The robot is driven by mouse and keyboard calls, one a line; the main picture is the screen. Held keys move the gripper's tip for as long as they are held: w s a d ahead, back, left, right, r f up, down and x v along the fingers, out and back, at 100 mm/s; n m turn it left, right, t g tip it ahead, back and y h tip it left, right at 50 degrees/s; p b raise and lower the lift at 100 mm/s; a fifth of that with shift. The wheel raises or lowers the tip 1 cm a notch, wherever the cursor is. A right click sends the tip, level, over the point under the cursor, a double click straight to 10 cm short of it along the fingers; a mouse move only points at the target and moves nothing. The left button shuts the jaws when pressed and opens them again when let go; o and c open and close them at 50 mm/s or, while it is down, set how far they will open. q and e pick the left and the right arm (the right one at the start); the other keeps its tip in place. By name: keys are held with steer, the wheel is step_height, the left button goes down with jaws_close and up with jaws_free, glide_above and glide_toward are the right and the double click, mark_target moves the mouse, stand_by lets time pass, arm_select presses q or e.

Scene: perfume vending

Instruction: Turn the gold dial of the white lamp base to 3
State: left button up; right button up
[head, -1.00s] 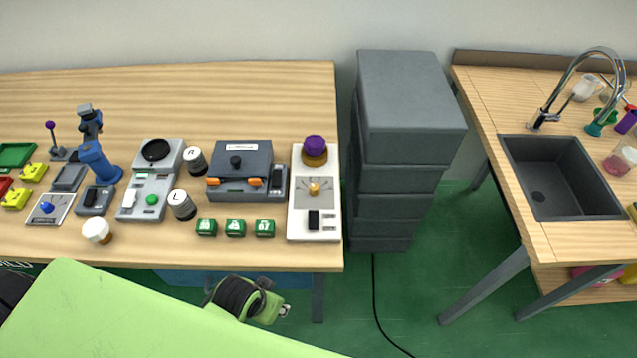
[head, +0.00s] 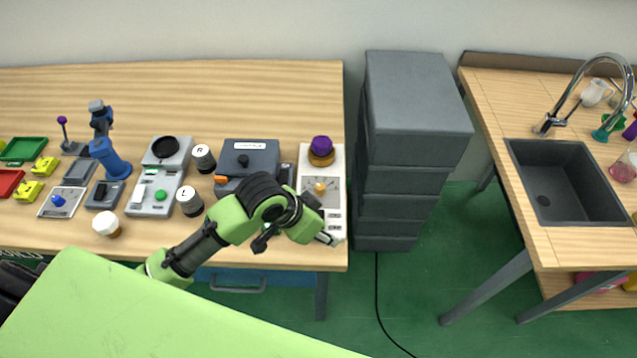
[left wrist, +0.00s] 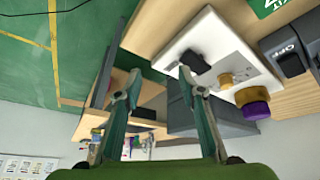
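The white lamp base (head: 306,156) lies at the right end of the long table. It bears a purple-topped gold lamp (head: 321,146) at its far end and a small gold dial (head: 320,187) on a grey scale in the middle. The dial's setting is too small to read. My left gripper (head: 327,238) is over the base's near end, hiding part of it, nearer the table's front edge than the dial. In the left wrist view, the gripper (left wrist: 160,82) is open and empty, apart from the gold dial (left wrist: 225,80) and the black switch (left wrist: 193,62). My right gripper is not in view.
A dark grey box with an orange handle (head: 248,157) stands left of the base, partly behind my arm. A stack of grey drawers (head: 410,130) rises close to the right. White-labelled jars (head: 203,158) and a grey scale device (head: 160,190) stand further left.

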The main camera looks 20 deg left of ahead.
arm_select(q)
steer(key=shift+m, duration=0.5)
steer(key=w+a+r, duration=0.1)
steer(key=w, duration=0.1)
steer(key=w+a+r, duration=0.1)
steer(key=w+r, duration=0.1)
steer(key=w+a+r, duration=0.1)
steer(key=w, duration=0.1)
steer(key=shift+w+a+r, duration=0.2)
steer(key=shift+a+r, duration=0.1)
steer(key=shift+a, duration=0.05)
steer(key=y, duration=0.1)
glide_toward(320, 187)
steer(key=shift+n+g, duration=0.3)
steer(key=p+x, duration=0.1)
steer(key=x, duration=0.2)
steer(key=p+x, duration=0.1)
steer(key=x, duration=0.1)
steer(key=p+x, duration=0.1)
steer(key=x, duration=0.2)
steer(key=shift+w+f, duration=0.25)
steer(key=shift+w, duration=0.2)
jaws_close()
